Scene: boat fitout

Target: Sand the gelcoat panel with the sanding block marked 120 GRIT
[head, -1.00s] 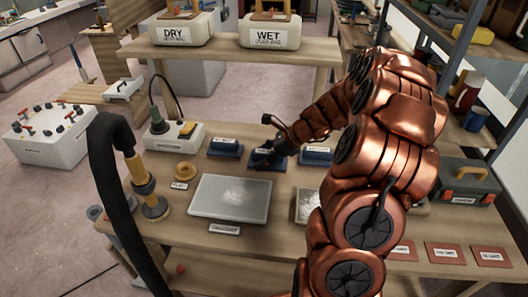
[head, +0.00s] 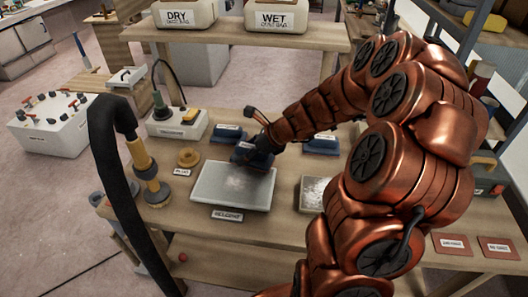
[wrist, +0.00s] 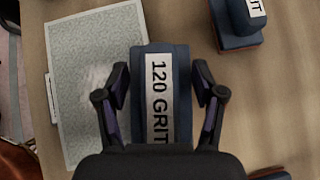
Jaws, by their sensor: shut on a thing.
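The gelcoat panel (head: 222,190) is a pale flat sheet on the bench, with a whitish hazy patch near its middle and a label in front of it. It also fills the left of the wrist view (wrist: 75,45). My gripper (head: 258,150) is shut on the blue sanding block (wrist: 153,50), which reads 120 GRIT in the wrist view. In the head view the held block (head: 250,157) is at the panel's back right edge, partly hidden by my gripper. In the wrist view it overlaps the panel's right edge; I cannot tell whether it touches the panel.
Other blue blocks stand at the back left (head: 229,133) and to the right (head: 321,143). A tray (head: 312,195) with white contents lies right of the panel. A yellow-handled tool (head: 147,172) with a thick black hose (head: 107,185) stands at left.

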